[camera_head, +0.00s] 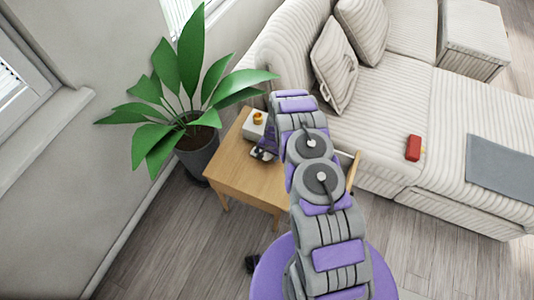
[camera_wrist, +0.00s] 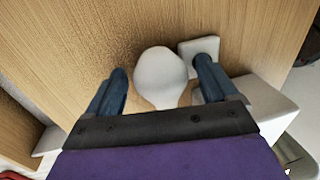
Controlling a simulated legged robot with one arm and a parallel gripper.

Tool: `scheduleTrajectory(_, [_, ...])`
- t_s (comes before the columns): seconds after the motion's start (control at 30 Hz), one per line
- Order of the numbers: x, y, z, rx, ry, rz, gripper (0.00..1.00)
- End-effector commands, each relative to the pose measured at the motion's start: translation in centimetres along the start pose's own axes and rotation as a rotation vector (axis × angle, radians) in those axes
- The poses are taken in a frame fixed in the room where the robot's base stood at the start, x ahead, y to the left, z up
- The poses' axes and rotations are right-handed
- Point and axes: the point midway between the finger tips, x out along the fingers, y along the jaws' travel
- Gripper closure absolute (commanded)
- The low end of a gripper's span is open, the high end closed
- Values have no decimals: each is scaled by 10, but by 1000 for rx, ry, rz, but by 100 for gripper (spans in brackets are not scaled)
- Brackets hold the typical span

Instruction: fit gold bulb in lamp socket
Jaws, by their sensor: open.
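A white, rounded, bulb-shaped thing (camera_wrist: 160,75) lies between the open fingers of my gripper (camera_wrist: 161,66) in the wrist view, over a wooden surface. I see no gold on it; its lower end narrows toward my palm. A gap shows at the left finger; I cannot tell if the right one touches it. A small gold piece (camera_head: 259,118) sits on a white block (camera_head: 251,127) on the side table (camera_head: 231,166) in the head view. I cannot tell whether it is the gold bulb. My gripper (camera_head: 263,153) is low beside that block, partly hidden by my arm. I cannot make out a lamp socket.
A small white square piece (camera_wrist: 187,50) is behind the right finger, and a larger white block (camera_wrist: 265,100) is further right. A potted plant (camera_head: 195,138) stands left of the side table. A sofa (camera_head: 385,100) with a red object (camera_head: 413,148) is to the right.

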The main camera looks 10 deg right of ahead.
Motion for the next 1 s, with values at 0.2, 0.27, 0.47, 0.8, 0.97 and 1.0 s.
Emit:
scheduleTrajectory(0.2, [-7, -1, 0, 0, 1, 0, 14])
scheduleTrajectory(0.27, [-11, -1, 0, 0, 1, 0, 14])
scheduleTrajectory(0.47, [-36, 0, 0, 1, 0, 1, 14])
scheduleTrajectory(0.8, [-99, -2, -1, 0, 3, -2, 14])
scheduleTrajectory(0.97, [-118, -1, -1, 1, 1, 0, 14])
scheduleTrajectory(1.0, [-120, -1, -1, 1, 1, 0, 14])
